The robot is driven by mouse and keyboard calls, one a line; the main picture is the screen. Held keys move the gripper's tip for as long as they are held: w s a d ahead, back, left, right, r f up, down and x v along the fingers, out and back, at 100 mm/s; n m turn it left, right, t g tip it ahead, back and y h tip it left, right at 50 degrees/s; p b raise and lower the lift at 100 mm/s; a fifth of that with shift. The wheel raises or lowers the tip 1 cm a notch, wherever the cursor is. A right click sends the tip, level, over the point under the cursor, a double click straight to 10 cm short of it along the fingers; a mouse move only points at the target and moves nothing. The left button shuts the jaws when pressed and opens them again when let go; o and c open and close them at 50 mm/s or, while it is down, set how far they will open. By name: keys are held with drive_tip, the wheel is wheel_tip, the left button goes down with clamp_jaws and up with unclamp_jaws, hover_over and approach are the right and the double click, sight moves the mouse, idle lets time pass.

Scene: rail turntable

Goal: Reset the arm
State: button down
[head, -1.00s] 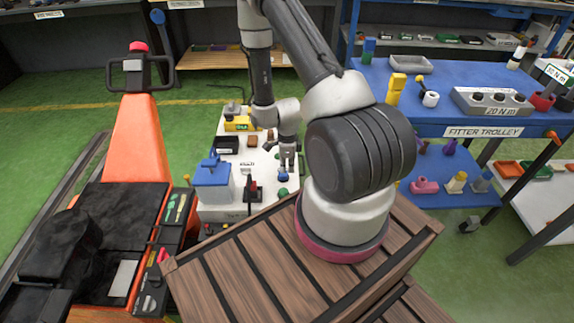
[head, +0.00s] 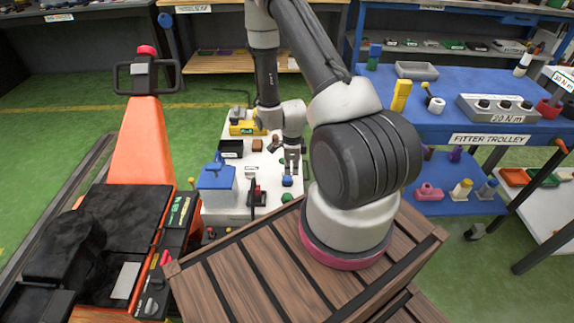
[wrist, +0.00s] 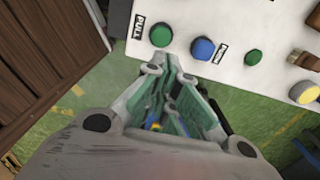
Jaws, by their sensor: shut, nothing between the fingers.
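My gripper (head: 291,168) hangs at the end of my arm over the front right part of the white tabletop (head: 227,214). In the wrist view its fingers (wrist: 172,62) are together with nothing held between them. The tips appear near the table's edge, close to a green knob (wrist: 160,36) and a blue knob (wrist: 203,49). The blue knob shows just below the gripper in the head view (head: 287,181). I cannot tell the exact gap, but no contact shows.
A blue-and-white box (head: 216,187), a yellow item (head: 246,128) and a black bin (head: 231,149) crowd the white table. An orange pallet truck (head: 137,150) stands left. A blue fitter trolley (head: 440,90) stands right. Green floor lies open at far left.

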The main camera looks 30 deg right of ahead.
drive_tip(key=s+a+r+n+g, duration=0.2)
drive_tip(key=s+r+n+g, duration=0.2)
drive_tip(key=s+n, duration=0.5)
drive_tip(key=s+a+r+n+t, duration=0.1)
drive_tip(key=r+n, duration=0.4)
drive_tip(key=r, duration=1)
drive_tip(key=s+a+r+n+t, duration=0.2)
drive_tip(key=s+r+n+t, duration=0.2)
drive_tip(key=r, duration=1.1)
drive_tip(key=s+a+r+n+t, duration=0.1)
drive_tip(key=s+r+n+t, duration=0.2)
drive_tip(key=r, duration=1.1)
drive_tip(key=n, duration=0.3)
drive_tip(key=shift+s+a+r+n, duration=0.2)
drive_tip(key=shift+a+r+n, duration=0.05)
drive_tip(key=shift+r+n, duration=0.15)
